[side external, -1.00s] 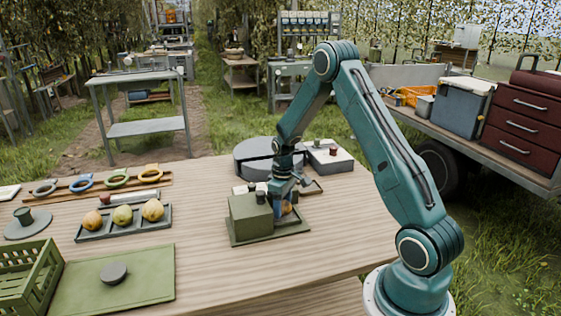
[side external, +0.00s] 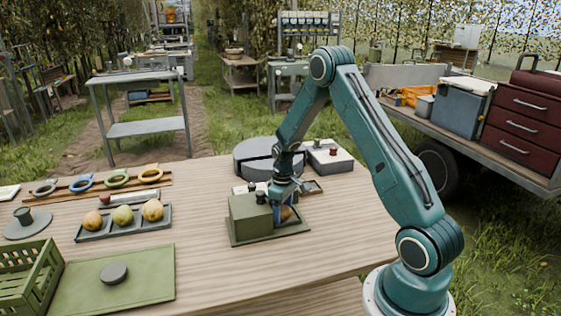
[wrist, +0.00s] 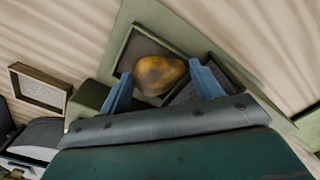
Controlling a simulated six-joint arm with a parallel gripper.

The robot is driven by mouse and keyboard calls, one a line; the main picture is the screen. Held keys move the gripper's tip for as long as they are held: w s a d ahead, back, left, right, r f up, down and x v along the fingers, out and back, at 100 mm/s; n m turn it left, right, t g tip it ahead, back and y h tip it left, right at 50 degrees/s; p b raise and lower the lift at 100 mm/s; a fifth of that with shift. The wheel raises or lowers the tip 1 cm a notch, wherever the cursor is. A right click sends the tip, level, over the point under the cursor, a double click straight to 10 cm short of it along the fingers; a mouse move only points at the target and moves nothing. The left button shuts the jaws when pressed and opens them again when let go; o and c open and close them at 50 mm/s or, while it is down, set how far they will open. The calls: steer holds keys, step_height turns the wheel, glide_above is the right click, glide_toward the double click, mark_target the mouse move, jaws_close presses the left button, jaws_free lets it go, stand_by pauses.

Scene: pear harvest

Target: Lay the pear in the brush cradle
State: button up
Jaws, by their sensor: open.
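The brown-yellow pear (wrist: 158,74) lies on its side over a dark grey recessed bed within the green-framed brush cradle (wrist: 112,52). It appears to rest on the bed, though its underside is hidden. In the side view, the pear (side external: 287,214) is partly hidden by my gripper, beside the green block of the cradle fixture (side external: 249,219). My gripper (wrist: 160,72) has its two blue fingers on either side of the pear and is open. Whether a finger still touches the pear is hard to tell. The gripper also shows low over the cradle in the side view (side external: 284,207).
A grey tray (side external: 123,229) holds several pears at left. A green crate (side external: 30,280) and a green mat (side external: 140,288) lie at front left. A round grey object (side external: 262,148) and a pale box (side external: 328,158) stand behind the cradle. The table's front right is clear.

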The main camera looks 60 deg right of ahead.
mark_target(283, 208)
steer(key=shift+r, duration=0.1)
step_height(283, 208, up, 12)
stand_by(0.7)
stand_by(0.4)
steer(key=s+a+r+t, duration=0.1)
steer(key=s+a+r, duration=0.2)
steer(key=a+r, duration=0.4)
steer(key=s+a+r+t, duration=0.1)
steer(key=s+a+r, duration=0.2)
steer(key=a+r, duration=0.35)
steer(key=s+a+r+t, duration=0.1)
steer(key=s+a+r, duration=0.1)
steer(key=s+a, duration=0.3)
steer(key=s+a+r+t, duration=0.2)
steer(key=s+a, duration=0.2)
steer(key=s, duration=0.6)
steer(key=shift+s+a+r+t, duration=0.2)
steer(key=shift+a+r+t, duration=0.1)
steer(key=shift+a, duration=0.05)
